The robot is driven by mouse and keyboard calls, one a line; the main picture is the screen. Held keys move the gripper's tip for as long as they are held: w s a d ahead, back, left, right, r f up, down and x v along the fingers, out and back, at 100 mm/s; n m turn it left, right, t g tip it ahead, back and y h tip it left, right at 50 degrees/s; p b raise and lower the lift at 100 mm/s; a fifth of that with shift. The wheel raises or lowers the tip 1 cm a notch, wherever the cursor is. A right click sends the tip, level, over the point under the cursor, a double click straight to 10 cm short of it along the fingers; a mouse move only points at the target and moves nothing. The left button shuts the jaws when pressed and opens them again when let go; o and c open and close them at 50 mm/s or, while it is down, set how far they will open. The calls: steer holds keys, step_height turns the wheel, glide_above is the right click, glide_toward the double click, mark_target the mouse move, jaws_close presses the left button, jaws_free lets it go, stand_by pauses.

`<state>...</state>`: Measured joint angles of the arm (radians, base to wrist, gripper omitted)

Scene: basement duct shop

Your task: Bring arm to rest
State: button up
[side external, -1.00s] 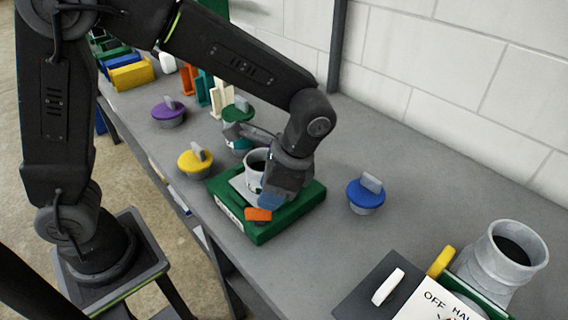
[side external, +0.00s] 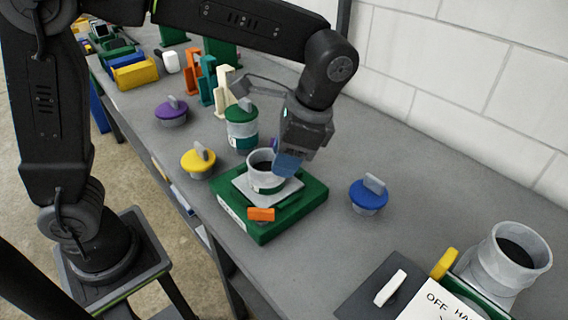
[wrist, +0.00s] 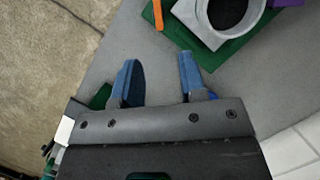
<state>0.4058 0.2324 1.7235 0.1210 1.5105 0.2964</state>
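My gripper (side external: 288,160) is raised over the right side of a grey-white cup (side external: 266,182) in the side view. In the wrist view its two blue fingers (wrist: 158,72) are spread apart with nothing between them. The cup stands upright and uncovered on a white plate (side external: 246,193) on a green base (side external: 306,208) with an orange tab (side external: 261,214). In the wrist view the cup (wrist: 212,35) and green base (wrist: 228,56) lie beyond the fingertips, with bare bench next to them.
Lids with grey handles lie around: yellow (side external: 198,159), purple (side external: 171,114) and blue (side external: 368,196). A green-lidded jar (side external: 242,128) stands behind the base. A grey pipe fitting (side external: 508,262) and a printed card (side external: 440,303) are at front right. A block wall (side external: 470,90) bounds the bench.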

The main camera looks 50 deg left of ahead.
steer(key=s+a+r+n+t+h, duration=0.2)
steer(key=s+a+r+n+t, duration=0.1)
steer(key=s+a+n+t, duration=0.5)
steer(key=shift+s+a+h, duration=0.4)
steer(key=shift+s+a, duration=1.05)
steer(key=shift+a, duration=0.35)
